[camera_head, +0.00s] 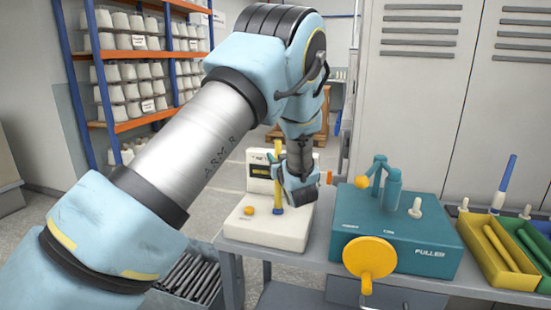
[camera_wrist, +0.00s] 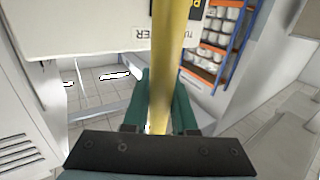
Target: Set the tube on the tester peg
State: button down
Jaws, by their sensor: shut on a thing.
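The yellow tube (camera_head: 278,199) stands upright in the head view, over the deck of the white tester (camera_head: 240,229). My gripper (camera_head: 284,182) is shut on the tube partway along its length. The wrist view shows the tube (camera_wrist: 172,60) running between the green fingers of my gripper (camera_wrist: 161,105). The tester (camera_wrist: 85,25) shows there too, with part of its lettering. The tube's lower end appears at or just above the deck. I cannot make out the peg, or whether the tube is around it.
A teal puller machine (camera_head: 440,238) with a yellow handwheel (camera_head: 369,257) stands right of the tester on the bench. A yellow tray (camera_head: 480,250) and a green tray (camera_head: 530,250) hold tubes at the far right. A crate of dark rods (camera_head: 190,280) is below left.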

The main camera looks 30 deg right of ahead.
jog(key=shift+f+b, duration=0.6)
jog(key=shift+b, duration=0.05)
dwell(0.5)
jog(key=c, duration=1)
grip_release()
jog(key=shift+r, duration=0.1)
jog(key=shift+s, duration=0.1)
jog(key=s+a, duration=0.2)
jog(key=s, duration=0.8)
jog(key=shift+s+b, duration=0.3)
jog(key=shift+a, duration=0.1)
